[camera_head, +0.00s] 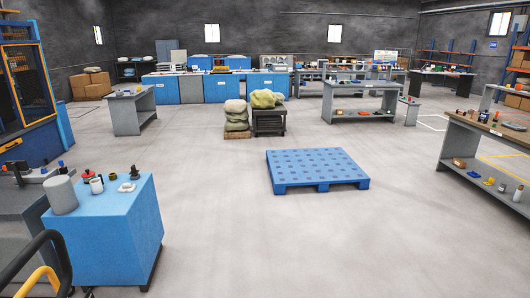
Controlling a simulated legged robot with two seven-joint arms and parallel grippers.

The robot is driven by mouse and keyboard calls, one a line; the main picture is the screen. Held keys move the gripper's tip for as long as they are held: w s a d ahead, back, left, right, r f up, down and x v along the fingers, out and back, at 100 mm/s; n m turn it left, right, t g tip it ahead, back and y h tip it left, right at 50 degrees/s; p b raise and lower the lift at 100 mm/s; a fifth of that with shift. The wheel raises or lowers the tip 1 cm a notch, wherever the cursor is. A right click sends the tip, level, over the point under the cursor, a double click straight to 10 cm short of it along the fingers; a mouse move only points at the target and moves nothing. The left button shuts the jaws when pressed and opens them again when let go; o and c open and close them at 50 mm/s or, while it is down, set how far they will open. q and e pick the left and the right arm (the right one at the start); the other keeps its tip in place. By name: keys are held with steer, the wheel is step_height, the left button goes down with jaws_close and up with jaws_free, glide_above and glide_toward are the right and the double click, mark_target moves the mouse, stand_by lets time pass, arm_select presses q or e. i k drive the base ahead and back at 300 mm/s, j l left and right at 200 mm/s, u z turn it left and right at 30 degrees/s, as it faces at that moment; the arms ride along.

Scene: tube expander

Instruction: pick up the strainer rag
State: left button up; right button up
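I cannot make out anything that is clearly the strainer rag. A yellow-green, cloth-like heap (265,99) lies on a dark stand (269,122) in the middle distance, but I cannot tell what it is. Several small items, among them a grey cylinder (61,194) and a white-and-red piece (96,185), stand on a blue cabinet (112,243) at the near left. Neither of my grippers shows in the head view.
A blue pallet (316,168) lies on the floor right of centre. Stacked sacks (237,121) stand beside the dark stand. A grey workbench (497,138) with small items is at the right. A black curved bar (40,243) is at the near left.

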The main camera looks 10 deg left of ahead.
mark_target(126, 188)
steer(key=i+u, duration=0.25)
steer(key=i, duration=0.4)
steer(key=i+u, duration=0.2)
steer(key=i, duration=0.45)
steer(key=i+l+u, duration=0.25)
steer(key=i, duration=0.35)
steer(key=i+j+u, duration=0.3)
steer(key=i, duration=0.95)
steer(key=i+l+u, duration=0.25)
steer(key=i, duration=0.95)
steer(key=i+j, duration=0.45)
steer(key=i+z, duration=0.05)
steer(key=i, duration=0.1)
